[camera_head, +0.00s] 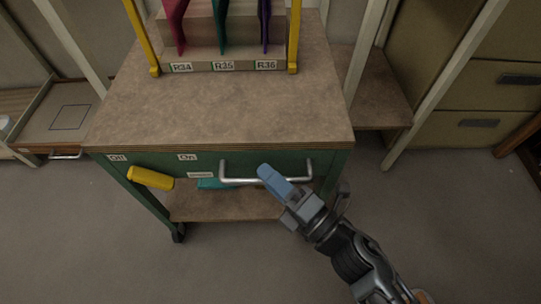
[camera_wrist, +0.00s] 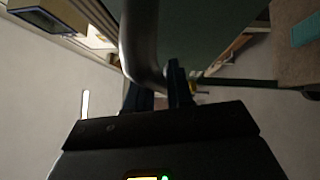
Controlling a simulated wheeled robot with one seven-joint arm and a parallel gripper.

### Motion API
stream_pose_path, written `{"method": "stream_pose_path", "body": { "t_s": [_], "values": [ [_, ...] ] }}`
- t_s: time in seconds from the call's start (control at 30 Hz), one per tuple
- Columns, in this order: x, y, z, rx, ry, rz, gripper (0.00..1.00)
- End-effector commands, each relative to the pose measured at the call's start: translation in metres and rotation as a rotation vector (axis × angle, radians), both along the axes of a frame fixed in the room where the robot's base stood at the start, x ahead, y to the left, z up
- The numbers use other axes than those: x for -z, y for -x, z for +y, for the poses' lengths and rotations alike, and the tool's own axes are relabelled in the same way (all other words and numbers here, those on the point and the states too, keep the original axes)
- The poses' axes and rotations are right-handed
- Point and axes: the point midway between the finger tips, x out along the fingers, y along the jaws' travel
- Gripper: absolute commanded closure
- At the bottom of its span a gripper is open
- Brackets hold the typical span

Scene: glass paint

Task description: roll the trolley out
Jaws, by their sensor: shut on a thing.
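The trolley (camera_head: 215,112) has a wooden top, a green frame and a lower shelf, and stands in front of me. A metal handle (camera_head: 237,181) runs along its front; its bar also shows in the wrist view (camera_wrist: 138,45). My gripper (camera_head: 270,174), with blue fingers, is shut on the handle right of its middle. In the wrist view the bar's curved end meets my fingers (camera_wrist: 160,92). A yellow lever (camera_head: 150,178) sits at the trolley's front left, below labels reading "Off" and "On"; its setting is unclear. A dark caster (camera_head: 178,233) shows at the front left leg.
A yellow-framed rack (camera_head: 222,66) on the trolley holds red, teal and purple pieces over labels R34, R35, R36. Pale posts (camera_head: 363,62) stand close on both sides. Drawers (camera_head: 475,122) stand at right. The floor (camera_head: 85,250) in front is clear.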

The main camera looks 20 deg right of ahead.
Motion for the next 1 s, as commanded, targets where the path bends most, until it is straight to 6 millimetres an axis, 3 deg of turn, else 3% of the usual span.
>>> {"method": "stream_pose_path", "body": {
  "t_s": [0.2,0.5,1.0],
  "values": [
    [0.004,0.039,0.013,0.002,0.0,0.006,1.0],
    [0.003,0.074,0.026,0.001,0.0,0.005,1.0],
    [0.002,0.088,0.031,0.003,0.002,0.004,1.0]
  ]
}}
